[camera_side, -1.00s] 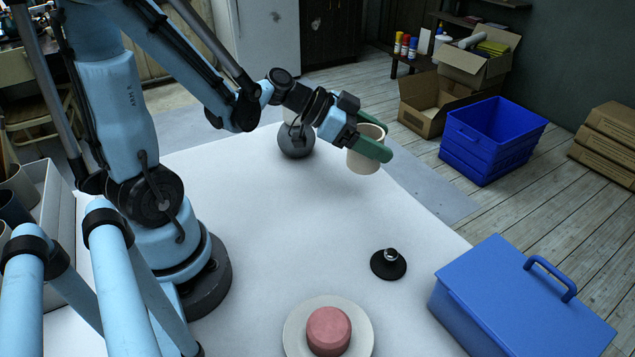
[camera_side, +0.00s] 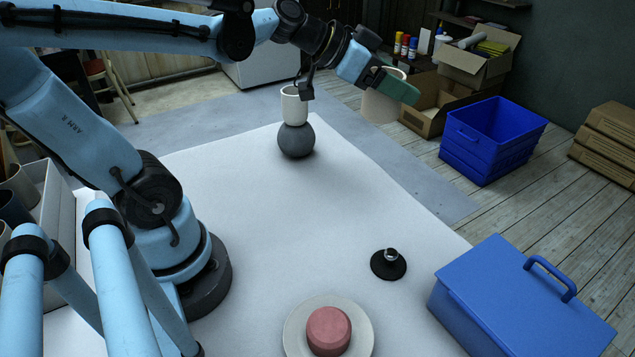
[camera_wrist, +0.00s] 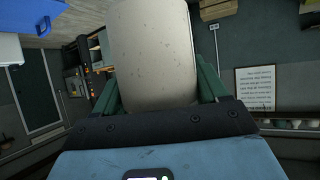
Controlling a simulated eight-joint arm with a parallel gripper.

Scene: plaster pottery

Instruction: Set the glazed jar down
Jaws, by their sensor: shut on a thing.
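The glazed jar (camera_side: 380,106) is a plain cream, round-sided vessel. My gripper (camera_side: 394,88), with green fingers, is shut around its upper part and holds it in the air, beyond the far right part of the white table in the picture. In the wrist view the jar (camera_wrist: 155,50) fills the space between the green fingers, which lie along its two sides. The side view shows the jar roughly upright, with its rim partly behind the gripper. Its underside and how high it hangs above the table cannot be told.
A cream cup-like piece (camera_side: 293,108) sits on a dark grey ball-shaped pot (camera_side: 296,141) at the table's far end. A black disc with a knob (camera_side: 388,266), a pink block (camera_side: 329,331) on a pale plate (camera_side: 292,338) and a blue toolbox (camera_side: 515,300) are nearer. The table's middle is clear.

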